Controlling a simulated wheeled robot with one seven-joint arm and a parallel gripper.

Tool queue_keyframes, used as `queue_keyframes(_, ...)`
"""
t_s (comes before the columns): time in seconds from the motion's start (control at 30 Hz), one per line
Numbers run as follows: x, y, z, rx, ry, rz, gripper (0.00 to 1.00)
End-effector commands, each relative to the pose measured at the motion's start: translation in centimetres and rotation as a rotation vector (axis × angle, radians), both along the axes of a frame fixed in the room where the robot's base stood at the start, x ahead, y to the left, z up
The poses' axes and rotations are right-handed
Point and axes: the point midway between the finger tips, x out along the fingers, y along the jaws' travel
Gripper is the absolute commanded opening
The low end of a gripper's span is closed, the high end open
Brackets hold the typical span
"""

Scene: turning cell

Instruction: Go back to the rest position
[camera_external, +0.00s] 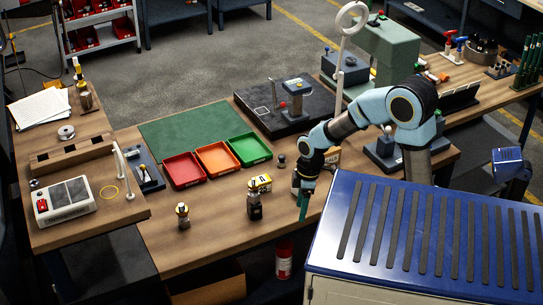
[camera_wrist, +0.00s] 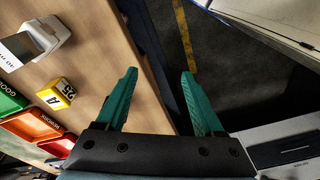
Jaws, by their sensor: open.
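My gripper (camera_external: 303,208) points down over the front part of the wooden bench (camera_external: 215,240) in the external view, beside the blue cabinet. In the wrist view my gripper (camera_wrist: 160,77) has its two green fingers spread apart, with nothing between them. The bench edge and the floor show past the fingers there. My arm is bent, with its elbow high above the bench at the right.
Red (camera_external: 184,170), orange (camera_external: 217,158) and green (camera_external: 250,148) trays lie left of my gripper. A yellow block (camera_wrist: 62,89), a dark upright fixture (camera_external: 254,204) and a small metal part (camera_external: 183,216) stand nearby. The blue-topped cabinet (camera_external: 345,215) is close on the right.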

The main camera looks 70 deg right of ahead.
Motion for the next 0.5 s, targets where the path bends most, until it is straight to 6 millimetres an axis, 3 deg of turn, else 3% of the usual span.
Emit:
queue_keyframes(0.03,-0.4,1.9,-1.2,-0.012,0.006,-0.039,0.70)
queue_keyframes(0.2,-1.9,5.9,-3.0,-0.040,0.001,-0.203,0.70)
queue_keyframes(0.5,-4.2,10.0,-5.1,-0.042,-0.026,-0.388,0.70)
